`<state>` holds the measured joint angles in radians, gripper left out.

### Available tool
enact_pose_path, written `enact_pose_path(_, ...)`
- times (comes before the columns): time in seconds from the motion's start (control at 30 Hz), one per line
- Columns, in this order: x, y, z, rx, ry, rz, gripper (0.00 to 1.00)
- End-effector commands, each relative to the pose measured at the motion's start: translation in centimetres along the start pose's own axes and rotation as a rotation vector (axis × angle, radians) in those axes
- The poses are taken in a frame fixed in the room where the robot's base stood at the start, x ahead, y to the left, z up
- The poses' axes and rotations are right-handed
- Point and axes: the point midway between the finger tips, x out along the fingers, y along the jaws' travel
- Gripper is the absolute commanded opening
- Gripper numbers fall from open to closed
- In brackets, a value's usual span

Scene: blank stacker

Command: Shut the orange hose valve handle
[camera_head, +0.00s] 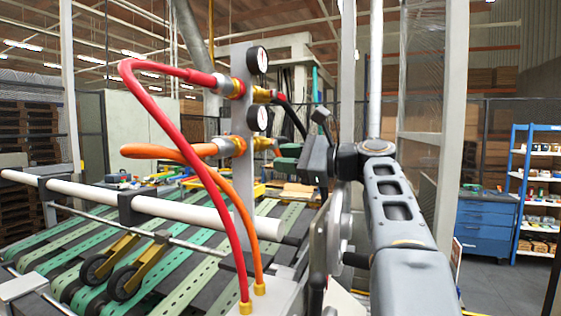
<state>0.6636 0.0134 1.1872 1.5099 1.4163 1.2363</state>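The orange hose (165,153) runs into a brass fitting (231,146) on the left of a grey upright plate. A brass valve body (264,144) sticks out on the plate's right at the same height. Its handle is small and partly lost near my gripper, so I cannot tell its position. My gripper (312,160) is dark and seen side-on, just right of this valve. A gap to the brass body seems to show, but I cannot tell if it touches the handle. The fingers are not clear enough to show whether they are open or shut.
A red hose (168,120) with its own brass valve (262,95) sits above the orange one. Two round gauges (257,60) are on the plate. A slatted conveyor (130,265) with a white roller lies left. A grey post stands behind my arm.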

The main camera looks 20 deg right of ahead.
Motion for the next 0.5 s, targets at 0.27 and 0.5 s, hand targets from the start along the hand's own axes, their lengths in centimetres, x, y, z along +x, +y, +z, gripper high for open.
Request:
enact_pose_path(0.27,0.0,0.9,0.6,0.273,-0.001,0.001,0.29)
enact_pose_path(0.5,0.0,2.2,0.7,0.551,-0.002,0.002,0.29)
